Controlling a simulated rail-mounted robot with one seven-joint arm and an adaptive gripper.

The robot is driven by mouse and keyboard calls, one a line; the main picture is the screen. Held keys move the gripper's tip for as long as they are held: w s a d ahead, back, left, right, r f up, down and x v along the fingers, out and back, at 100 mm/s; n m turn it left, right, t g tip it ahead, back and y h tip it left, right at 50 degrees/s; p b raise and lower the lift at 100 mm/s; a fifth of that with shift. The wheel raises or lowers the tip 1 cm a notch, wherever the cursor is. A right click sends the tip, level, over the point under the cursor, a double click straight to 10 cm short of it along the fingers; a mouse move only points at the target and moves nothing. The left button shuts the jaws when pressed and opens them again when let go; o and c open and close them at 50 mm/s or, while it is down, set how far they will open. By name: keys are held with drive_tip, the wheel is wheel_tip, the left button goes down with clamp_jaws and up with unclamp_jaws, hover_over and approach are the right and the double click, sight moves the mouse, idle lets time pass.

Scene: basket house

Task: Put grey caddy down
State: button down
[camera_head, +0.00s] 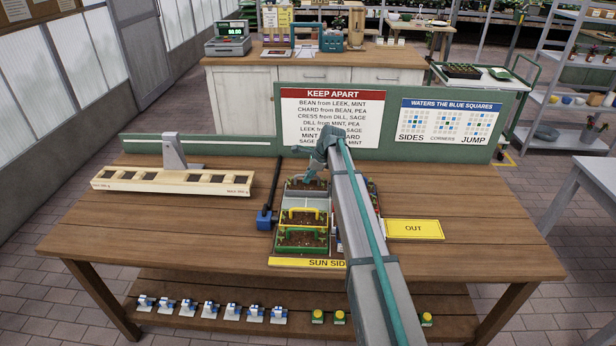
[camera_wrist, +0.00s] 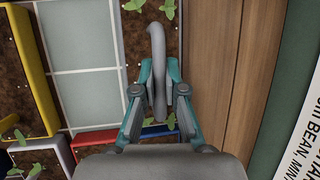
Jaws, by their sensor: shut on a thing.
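The grey caddy shows in the wrist view as a grey handle (camera_wrist: 157,75) over brown soil with small green seedlings. My gripper (camera_wrist: 159,78) is shut on this handle, with a teal finger on each side. In the head view my gripper (camera_head: 312,176) is over the back of the planter grid on the table, and my arm hides the grid's right part. The grey caddy (camera_head: 303,186) is small there, at the back of the grid. I cannot tell whether its base touches the grid floor.
A yellow-handled caddy (camera_head: 302,217) and a green-handled caddy (camera_head: 301,239) stand in front. Pale empty cells (camera_wrist: 88,45) lie beside the grey caddy.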

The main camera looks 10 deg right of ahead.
drive_tip(key=c, duration=1.2)
unclamp_jaws()
drive_tip(key=shift+f, duration=0.1)
drive_tip(key=shift+c, duration=0.2)
drive_tip(key=b+v, duration=0.2)
drive_tip(key=v, duration=1)
